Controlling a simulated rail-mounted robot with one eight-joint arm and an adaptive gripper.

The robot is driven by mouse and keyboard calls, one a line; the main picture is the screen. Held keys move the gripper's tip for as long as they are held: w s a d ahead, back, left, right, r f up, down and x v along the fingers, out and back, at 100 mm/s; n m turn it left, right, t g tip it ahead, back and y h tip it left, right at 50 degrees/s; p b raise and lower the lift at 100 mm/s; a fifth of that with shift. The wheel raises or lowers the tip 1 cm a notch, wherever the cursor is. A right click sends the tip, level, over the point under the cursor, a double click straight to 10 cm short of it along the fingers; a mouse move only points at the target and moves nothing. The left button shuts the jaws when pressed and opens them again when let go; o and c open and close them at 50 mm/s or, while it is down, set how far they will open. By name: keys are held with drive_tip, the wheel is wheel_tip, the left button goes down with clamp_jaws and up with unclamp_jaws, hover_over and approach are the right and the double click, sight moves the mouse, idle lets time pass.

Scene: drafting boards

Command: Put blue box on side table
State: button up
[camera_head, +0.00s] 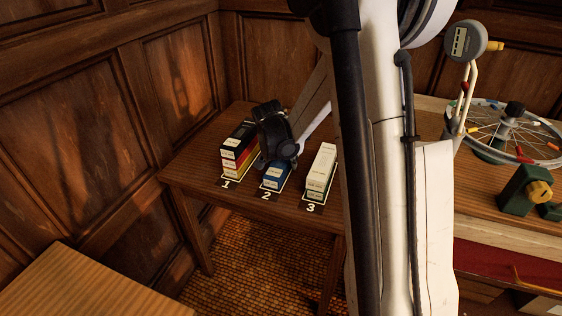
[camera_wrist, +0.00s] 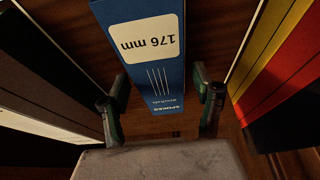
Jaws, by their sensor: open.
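The blue box (camera_head: 276,178) stands at the mark numbered 2 on a dark wooden table (camera_head: 240,203), partly hidden behind my gripper. In the wrist view the blue box (camera_wrist: 144,62) shows a white "176 mm" label. My gripper (camera_head: 275,152) is low over the box. In the wrist view its two fingers (camera_wrist: 160,108) are apart, one on each side of the box's near end, and not closed on it. A light wooden surface (camera_head: 85,285) is at the lower left; I cannot tell whether it is the side table.
A white box (camera_head: 321,170) stands at mark 3 on the right. A bench with a spoked wheel (camera_head: 508,130) is farther right. The light surface's visible part is bare.

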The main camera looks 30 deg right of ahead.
drive_tip(key=shift+r, duration=0.25)
drive_tip(key=p+v, duration=0.3)
drive_tip(key=v, duration=0.9)
drive_tip(key=s+a+r+n+t+y, duration=0.2)
drive_tip(key=s+a+r+n, duration=0.3)
drive_tip(key=s+a+r, duration=0.5)
drive_tip(key=s+a+n+t, duration=0.1)
drive_tip(key=s+a+n, duration=0.1)
drive_tip(key=s, duration=0.5)
drive_tip(key=s+a+n+t+y, duration=0.1)
drive_tip(key=s+a+n, duration=0.1)
drive_tip(key=s, duration=0.5)
drive_tip(key=shift+s+a+n+y, duration=0.3)
drive_tip(key=shift+a+n, duration=0.1)
drive_tip(key=shift+n, duration=0.1)
